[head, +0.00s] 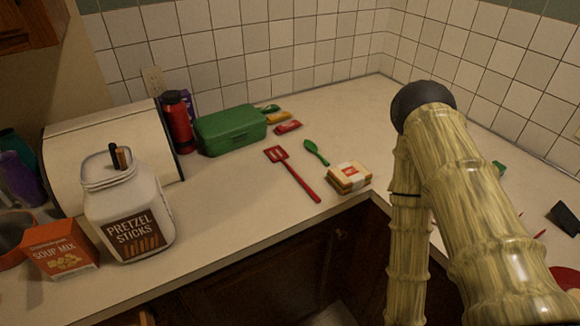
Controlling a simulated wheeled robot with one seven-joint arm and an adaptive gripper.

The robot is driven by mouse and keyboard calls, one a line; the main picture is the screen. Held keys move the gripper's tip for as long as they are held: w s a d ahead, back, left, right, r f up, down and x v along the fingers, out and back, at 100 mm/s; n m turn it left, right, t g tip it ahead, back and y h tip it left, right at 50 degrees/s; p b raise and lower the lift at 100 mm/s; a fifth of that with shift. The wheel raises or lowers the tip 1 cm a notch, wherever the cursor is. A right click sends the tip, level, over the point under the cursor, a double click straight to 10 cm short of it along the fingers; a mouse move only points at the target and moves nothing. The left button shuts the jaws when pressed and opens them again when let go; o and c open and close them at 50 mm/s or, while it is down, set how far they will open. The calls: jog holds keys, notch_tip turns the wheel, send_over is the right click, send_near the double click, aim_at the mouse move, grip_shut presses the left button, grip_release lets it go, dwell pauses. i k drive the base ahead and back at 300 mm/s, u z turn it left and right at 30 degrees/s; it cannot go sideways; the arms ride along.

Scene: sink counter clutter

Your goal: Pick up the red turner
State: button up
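The red turner (296,177) lies flat on the pale counter, a little right of the picture's middle. Its slotted head (276,154) points to the back left and its handle runs toward the front edge of the counter. My arm, with a bamboo-like surface, stands at the right of the head view. My gripper is not visible in this view, so its state and what it may hold cannot be seen.
A green spoon (316,152) and a sandwich-like package (349,177) lie right of the turner. A green box (231,130), a red bottle (177,122) and a pretzel jar (129,212) stand left. Tiled walls close off the back. Counter left of the turner is clear.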

aim_at(282, 158)
jog(key=u, duration=1.4)
jog(key=k, duration=1.1)
jog(key=z, duration=1.05)
jog(key=i, duration=1)
jog(key=u, duration=0.05)
